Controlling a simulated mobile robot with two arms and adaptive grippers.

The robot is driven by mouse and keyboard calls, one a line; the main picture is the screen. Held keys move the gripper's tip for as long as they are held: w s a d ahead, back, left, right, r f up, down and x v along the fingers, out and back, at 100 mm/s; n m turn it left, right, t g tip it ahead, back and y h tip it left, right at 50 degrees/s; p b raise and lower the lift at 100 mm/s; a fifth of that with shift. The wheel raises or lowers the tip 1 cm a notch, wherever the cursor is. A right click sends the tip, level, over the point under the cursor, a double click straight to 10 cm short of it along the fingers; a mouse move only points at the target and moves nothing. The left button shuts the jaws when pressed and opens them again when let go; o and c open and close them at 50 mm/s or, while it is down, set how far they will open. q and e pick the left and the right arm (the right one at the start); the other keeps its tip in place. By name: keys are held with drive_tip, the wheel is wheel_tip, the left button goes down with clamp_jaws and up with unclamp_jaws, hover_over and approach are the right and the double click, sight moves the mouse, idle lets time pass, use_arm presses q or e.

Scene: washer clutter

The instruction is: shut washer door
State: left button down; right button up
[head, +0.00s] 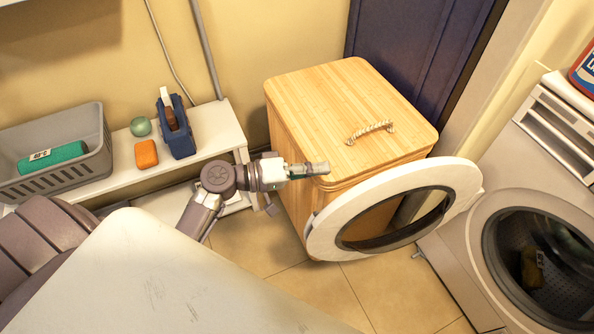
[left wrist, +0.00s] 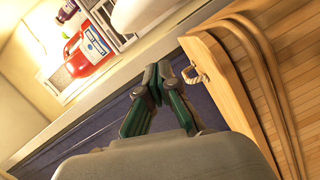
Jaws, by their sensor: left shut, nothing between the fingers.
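The washer (head: 456,262) stands at the right in the head view, with its dark round opening (head: 540,262) uncovered and some cloth inside. Its white ring-shaped door (head: 324,230) with a dark glass centre stands wide open, swung out to the left in front of the wooden hamper. My left gripper (head: 322,169) is shut and empty, pointing right, above and left of the door's upper rim near the hamper's front edge. In the left wrist view its fingertips (left wrist: 157,73) are together. The door cannot be made out there. My right gripper is not in view.
A wooden hamper (head: 330,105) with a rope handle stands behind the door. A red bottle (left wrist: 88,52) stands on the washer. Tiled floor lies clear in front.

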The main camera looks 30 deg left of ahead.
use_arm(q)
drive_tip(key=shift+x, duration=1.05)
drive_tip(key=shift+s+d+f, duration=0.25)
drive_tip(key=shift+s+d, duration=0.1)
drive_tip(key=shift+d, duration=0.15)
drive_tip(key=shift+s+d+f, duration=0.25)
drive_tip(key=shift+s+d, duration=0.1)
drive_tip(key=shift+d, duration=0.15)
drive_tip(key=shift+s+d+f, duration=0.25)
drive_tip(key=shift+s+d, duration=0.2)
drive_tip(key=shift+d, duration=0.05)
drive_tip(key=shift+s+d, duration=0.1)
